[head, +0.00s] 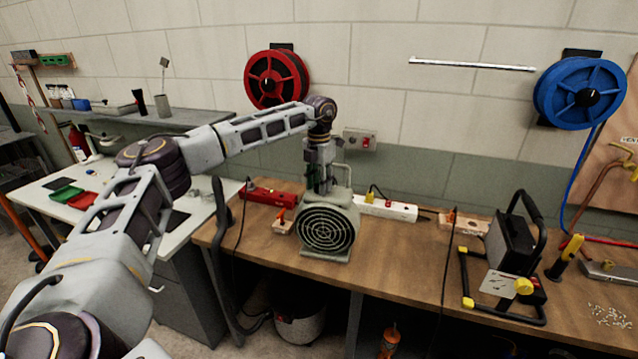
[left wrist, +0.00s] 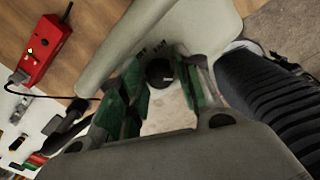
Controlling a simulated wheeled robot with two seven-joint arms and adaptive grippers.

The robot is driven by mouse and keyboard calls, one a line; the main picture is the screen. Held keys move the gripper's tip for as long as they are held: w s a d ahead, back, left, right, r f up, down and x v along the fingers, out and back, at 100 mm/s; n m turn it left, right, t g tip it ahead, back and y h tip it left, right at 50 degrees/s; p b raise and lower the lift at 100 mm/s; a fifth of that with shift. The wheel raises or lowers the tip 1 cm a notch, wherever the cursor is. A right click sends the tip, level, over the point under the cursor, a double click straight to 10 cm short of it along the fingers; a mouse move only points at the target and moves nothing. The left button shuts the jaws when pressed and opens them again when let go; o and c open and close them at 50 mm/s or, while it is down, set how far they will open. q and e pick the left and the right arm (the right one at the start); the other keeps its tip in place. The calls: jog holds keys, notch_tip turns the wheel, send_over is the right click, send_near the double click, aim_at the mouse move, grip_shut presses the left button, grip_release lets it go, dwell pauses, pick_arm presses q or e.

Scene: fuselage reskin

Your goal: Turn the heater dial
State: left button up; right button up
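The heater (head: 328,228) is a pale grey-green box with a round black grille, standing on the wooden bench. Its dark round dial (left wrist: 160,72) shows in the left wrist view on the pale top, with small dark marks beside it. My left gripper (head: 320,184) points down at the top of the heater, just behind its front face. In the left wrist view, the green-padded fingers of my left gripper (left wrist: 163,84) stand apart on either side of the dial. I cannot tell whether they touch it. The dial is hidden in the head view. My right gripper is out of view.
A red power box (head: 268,193) and a white power strip (head: 388,208) lie either side of the heater on the wooden bench (head: 400,260). A black work lamp (head: 515,240) stands right. A cable hangs over the bench front. The bench between heater and lamp is mostly clear.

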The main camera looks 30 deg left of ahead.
pick_arm(q)
grip_shut()
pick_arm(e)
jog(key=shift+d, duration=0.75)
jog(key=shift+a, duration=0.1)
